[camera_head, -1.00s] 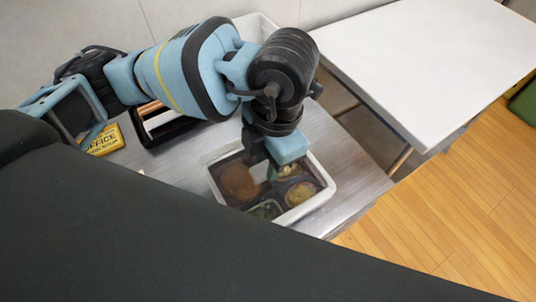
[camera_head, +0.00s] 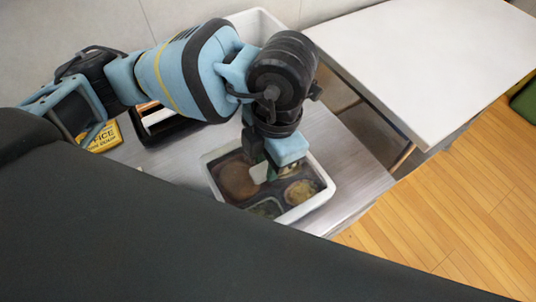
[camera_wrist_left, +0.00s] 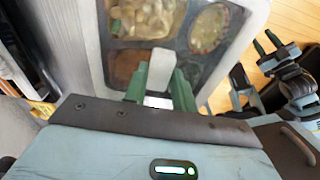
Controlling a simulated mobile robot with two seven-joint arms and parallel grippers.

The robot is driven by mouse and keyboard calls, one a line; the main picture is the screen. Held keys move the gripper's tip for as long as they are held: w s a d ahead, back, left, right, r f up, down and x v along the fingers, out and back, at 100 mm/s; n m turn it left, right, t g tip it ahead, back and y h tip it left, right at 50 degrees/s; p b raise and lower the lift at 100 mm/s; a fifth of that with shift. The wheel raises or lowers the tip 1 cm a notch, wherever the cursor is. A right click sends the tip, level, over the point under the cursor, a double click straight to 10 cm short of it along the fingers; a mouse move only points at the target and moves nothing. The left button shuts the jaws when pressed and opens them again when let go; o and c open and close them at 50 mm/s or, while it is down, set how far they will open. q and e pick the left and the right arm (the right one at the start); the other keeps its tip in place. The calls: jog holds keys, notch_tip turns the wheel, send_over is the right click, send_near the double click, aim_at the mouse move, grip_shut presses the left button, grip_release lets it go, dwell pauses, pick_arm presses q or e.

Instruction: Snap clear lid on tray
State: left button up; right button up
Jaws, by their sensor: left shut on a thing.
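The white-rimmed bento tray (camera_head: 318,201) stands on the metal table, with food in dark compartments. Its white rim (camera_wrist_left: 90,45) and hazy compartments fill the upper wrist view. The haze looks like a clear lid (camera_wrist_left: 160,30) over the food; its edges are hard to make out. My left gripper (camera_head: 262,172) points down over the tray's middle. Its green fingers (camera_wrist_left: 160,88) are shut on a pale piece, apparently part of the clear lid. Whether the lid is seated on the rim cannot be told. My right gripper (camera_wrist_left: 265,46) shows beyond the tray, its fingers apart and empty.
A yellow box (camera_head: 105,138) and a black container (camera_head: 172,130) are left of the tray, partly behind my left arm. A white bin (camera_head: 265,22) stands behind. A white table (camera_head: 430,60) is at the right, across a gap.

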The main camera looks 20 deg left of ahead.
pick_arm(q)
jog(key=shift+f, duration=0.5)
jog(key=shift+f, duration=0.1)
jog(key=shift+f, duration=0.1)
dwell(0.6)
jog(key=o, duration=1.7)
